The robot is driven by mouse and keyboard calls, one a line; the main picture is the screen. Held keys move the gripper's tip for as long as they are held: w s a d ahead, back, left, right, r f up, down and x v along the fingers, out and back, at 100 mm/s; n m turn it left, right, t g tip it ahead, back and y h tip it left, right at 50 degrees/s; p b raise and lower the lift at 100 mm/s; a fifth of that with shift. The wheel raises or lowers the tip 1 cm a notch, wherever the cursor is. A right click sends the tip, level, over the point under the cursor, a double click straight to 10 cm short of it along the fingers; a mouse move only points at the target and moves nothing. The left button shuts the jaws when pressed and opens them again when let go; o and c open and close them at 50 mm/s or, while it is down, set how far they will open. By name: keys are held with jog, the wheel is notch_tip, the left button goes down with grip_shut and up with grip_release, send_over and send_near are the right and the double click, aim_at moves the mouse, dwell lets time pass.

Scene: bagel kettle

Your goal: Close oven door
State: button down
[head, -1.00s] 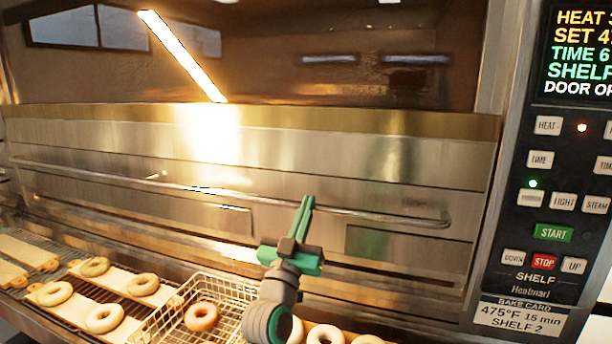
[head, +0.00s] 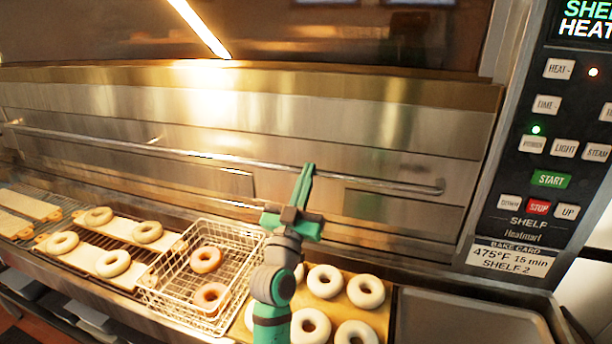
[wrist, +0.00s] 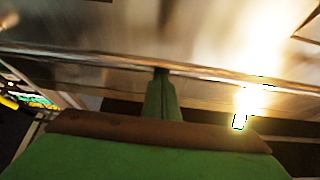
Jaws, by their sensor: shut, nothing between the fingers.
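The oven door (head: 260,110) is a wide steel panel with a long horizontal handle bar (head: 400,187) across its front. Dark glass (head: 340,40) with a bright light streak is above it. Whether the door is fully shut is hard to tell from this angle. My green gripper (head: 308,168) points up at the right half of the bar, its fingers together and empty. In the wrist view the fingertips (wrist: 160,74) meet the handle bar (wrist: 215,76) and overlap it; contact is not certain. The cropped display (head: 588,20) shows "SHE" and "HEAT".
Below the door a counter holds a wire basket (head: 165,285) with two bagels, bagel boards (head: 130,228) at left and a tray of several pale bagels (head: 338,285) beneath my arm. An empty grey tray (head: 465,320) is at right. The control panel (head: 535,160) stands right of the door.

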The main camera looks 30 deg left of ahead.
notch_tip(320, 180, up, 4)
jog(key=v, duration=1)
jog(key=shift+s, duration=0.45)
jog(key=shift+d, duration=0.1)
